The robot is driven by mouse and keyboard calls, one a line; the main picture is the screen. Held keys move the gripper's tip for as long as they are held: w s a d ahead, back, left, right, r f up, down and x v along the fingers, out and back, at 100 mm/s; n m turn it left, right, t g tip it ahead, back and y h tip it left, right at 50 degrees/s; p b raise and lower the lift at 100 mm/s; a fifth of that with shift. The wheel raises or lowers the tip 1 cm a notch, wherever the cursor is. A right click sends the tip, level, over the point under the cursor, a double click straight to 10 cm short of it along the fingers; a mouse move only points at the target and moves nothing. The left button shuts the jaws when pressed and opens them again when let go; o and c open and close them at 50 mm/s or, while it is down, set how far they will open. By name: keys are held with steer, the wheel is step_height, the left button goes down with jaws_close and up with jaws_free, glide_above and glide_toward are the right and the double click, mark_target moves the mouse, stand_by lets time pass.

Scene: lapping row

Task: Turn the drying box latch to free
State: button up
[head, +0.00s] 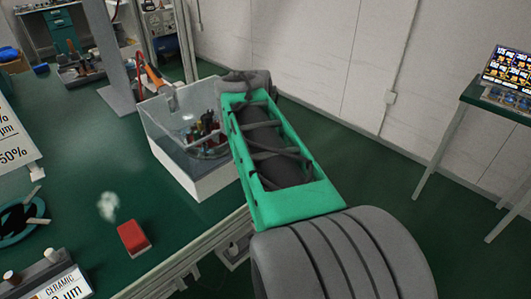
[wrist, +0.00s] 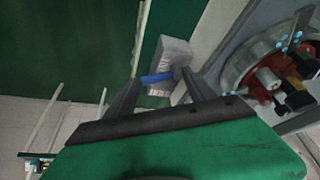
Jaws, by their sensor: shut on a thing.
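The drying box (head: 185,178) is a white-based box with clear walls, standing on the green bench in the head view. Part of a grey-walled container with red and dark parts inside shows at the right of the wrist view. The latch looks like a small blue bar (wrist: 156,78) in front of a pale grey block (wrist: 172,56). In the wrist view my gripper (wrist: 160,80) has its two dark fingers on either side of the blue bar, shut on it. In the head view my arm hides the fingertips and the latch.
The green bench (head: 85,150) carries a red block (head: 133,238), a blue-green ring-shaped tray (head: 22,222) and sign plates at the left. An orange-handled tool (head: 153,75) stands at the box's back.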

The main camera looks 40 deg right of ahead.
steer(key=o, duration=1.4)
steer(key=shift+c, duration=0.2)
